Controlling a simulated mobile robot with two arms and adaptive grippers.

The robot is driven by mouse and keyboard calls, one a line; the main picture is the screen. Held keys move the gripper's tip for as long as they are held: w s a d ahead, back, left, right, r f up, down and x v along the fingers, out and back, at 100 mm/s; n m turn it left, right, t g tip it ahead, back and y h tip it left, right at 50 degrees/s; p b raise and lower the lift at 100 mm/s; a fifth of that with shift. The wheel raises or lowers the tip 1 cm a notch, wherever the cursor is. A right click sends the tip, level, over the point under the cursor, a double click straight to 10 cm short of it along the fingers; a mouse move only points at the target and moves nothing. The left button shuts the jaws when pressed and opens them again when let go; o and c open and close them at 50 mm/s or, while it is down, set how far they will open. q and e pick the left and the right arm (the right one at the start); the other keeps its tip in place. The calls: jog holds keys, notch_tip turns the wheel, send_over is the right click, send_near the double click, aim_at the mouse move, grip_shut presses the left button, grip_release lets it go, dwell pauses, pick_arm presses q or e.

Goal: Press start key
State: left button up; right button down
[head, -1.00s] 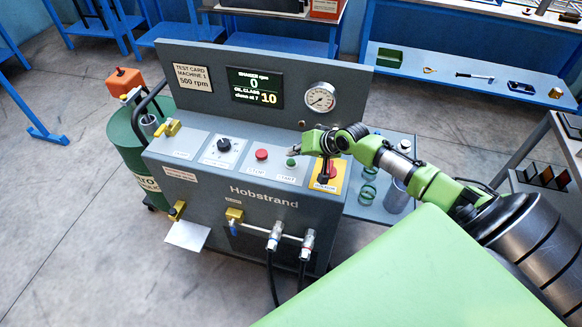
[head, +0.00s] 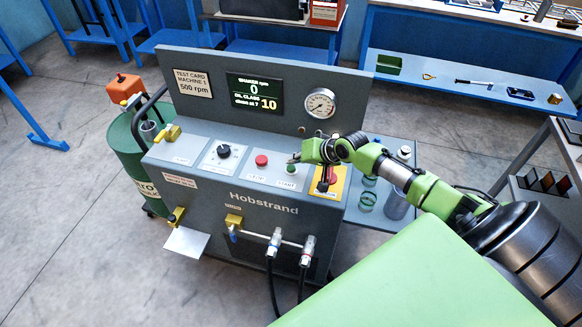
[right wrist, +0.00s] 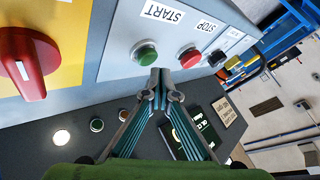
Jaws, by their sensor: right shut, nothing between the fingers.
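The green start key (head: 291,169) is a round button on the sloped panel of the grey Hobstrand machine (head: 262,221), above a START label. It also shows in the right wrist view (right wrist: 145,54). My right gripper (head: 293,160) is shut and empty, its fingertips right by the start key. In the right wrist view the fingertips (right wrist: 161,76) appear just beside the green cap; I cannot tell whether they touch it. The machine's display (head: 255,92) reads 0 rpm and oil class 10. My left gripper is not in view.
The red stop button (head: 261,160) is left of the start key. A red rotary switch on a yellow plate (head: 337,188) is on its right, under my right arm. A dark knob (head: 223,151) is farther left. The upright back panel with a gauge (head: 320,103) rises behind.

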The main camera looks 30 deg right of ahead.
aim_at(293, 168)
jog(key=shift+f, duration=0.15)
dwell(0.4)
jog(key=shift+f, duration=0.3)
jog(key=shift+f+b, duration=0.4)
jog(key=shift+f, duration=0.1)
dwell(0.6)
dwell(0.4)
jog(key=shift+r+p, duration=0.9)
jog(key=shift+p, duration=0.1)
notch_tip(293, 168, up, 5)
jog(key=p, duration=0.5)
jog(key=shift+r, duration=0.1)
